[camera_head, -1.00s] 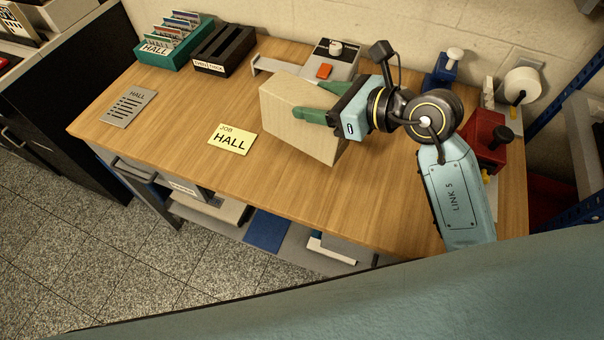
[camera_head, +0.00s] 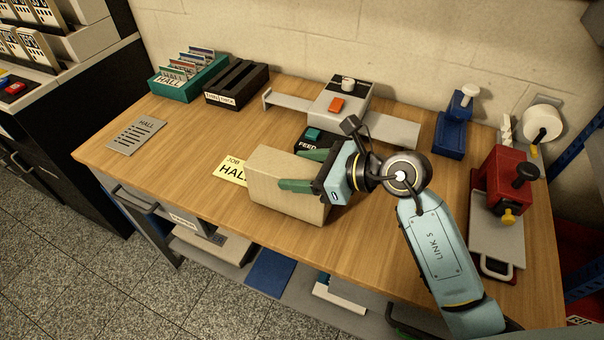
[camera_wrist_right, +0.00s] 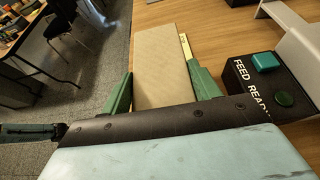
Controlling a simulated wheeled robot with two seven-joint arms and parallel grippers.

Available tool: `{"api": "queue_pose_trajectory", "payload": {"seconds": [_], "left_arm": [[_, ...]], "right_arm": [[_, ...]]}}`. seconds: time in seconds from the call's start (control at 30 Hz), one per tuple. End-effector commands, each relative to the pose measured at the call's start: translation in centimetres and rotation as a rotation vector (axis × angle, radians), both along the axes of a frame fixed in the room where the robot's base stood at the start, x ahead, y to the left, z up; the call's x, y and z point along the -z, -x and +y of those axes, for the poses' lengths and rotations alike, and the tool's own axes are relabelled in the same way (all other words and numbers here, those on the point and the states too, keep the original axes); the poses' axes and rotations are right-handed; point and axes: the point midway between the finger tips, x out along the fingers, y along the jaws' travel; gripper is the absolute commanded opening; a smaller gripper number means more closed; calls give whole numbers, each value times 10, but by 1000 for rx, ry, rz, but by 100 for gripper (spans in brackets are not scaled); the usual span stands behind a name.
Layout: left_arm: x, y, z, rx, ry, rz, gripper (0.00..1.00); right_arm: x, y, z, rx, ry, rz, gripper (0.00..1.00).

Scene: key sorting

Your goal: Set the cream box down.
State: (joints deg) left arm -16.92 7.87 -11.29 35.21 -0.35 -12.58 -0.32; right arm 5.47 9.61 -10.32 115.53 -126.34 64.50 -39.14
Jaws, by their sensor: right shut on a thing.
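The cream box (camera_head: 284,186) is in the front middle of the wooden table in the head view, partly covering the yellow job card (camera_head: 231,169). My right gripper (camera_head: 296,170) is shut on the box, its green fingers along two opposite sides. Whether the box touches the table or hangs just above it, I cannot tell. In the right wrist view the cream box (camera_wrist_right: 164,65) lies between the two green fingers (camera_wrist_right: 163,92). My left gripper is not in view.
A black box with a green button (camera_head: 314,136) stands just behind the gripper. A grey machine with an orange button (camera_head: 340,102) is at the back. A red press (camera_head: 502,180) and a blue tool (camera_head: 455,125) stand at right. The table's left part around the grey HALL plate (camera_head: 136,136) is mostly clear.

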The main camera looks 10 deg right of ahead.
Motion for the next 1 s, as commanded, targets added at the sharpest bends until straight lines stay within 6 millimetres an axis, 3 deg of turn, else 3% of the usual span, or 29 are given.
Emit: {"api": "queue_pose_trajectory", "payload": {"seconds": [0.5, 0.53, 0.7, 1.0], "left_arm": [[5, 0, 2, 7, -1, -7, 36], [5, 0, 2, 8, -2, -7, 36], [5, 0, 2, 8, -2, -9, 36], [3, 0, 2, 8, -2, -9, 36]], "right_arm": [[12, 0, 0, 1, -2, -6, 0], [14, 0, 0, 1, 1, -1, 64], [14, 0, 0, 1, 1, -1, 83], [11, 0, 0, 1, -1, -1, 83]]}}
